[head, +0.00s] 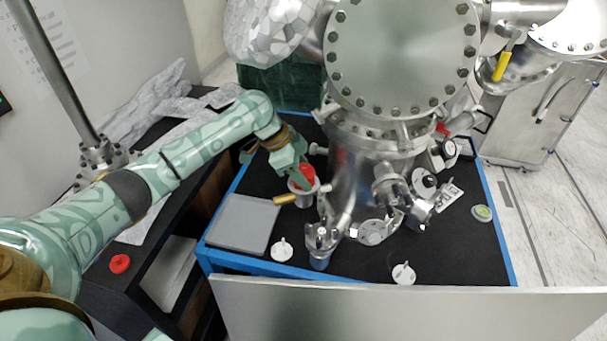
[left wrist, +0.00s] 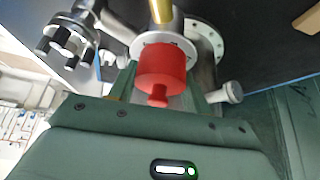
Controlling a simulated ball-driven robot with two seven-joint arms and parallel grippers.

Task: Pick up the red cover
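The red cover (head: 306,174) is at the port with a metal flange in the head view, left of the big steel chamber. In the left wrist view the red cover (left wrist: 161,72) is a short cylinder with a narrower knob towards me, in front of the round flange (left wrist: 165,46). My left gripper (head: 298,176) is at the cover, and its green fingers (left wrist: 163,82) lie on both sides of it. Whether the fingers press on it or stand slightly apart cannot be told. My right gripper is not in view.
The steel chamber (head: 402,50) stands close on the right. A grey square plate (head: 243,223) and white knobbed caps (head: 282,249) lie on the black, blue-edged table (head: 450,262). A red ring (head: 120,264) lies on the dark cabinet at left. A metal panel (head: 400,312) crosses the front.

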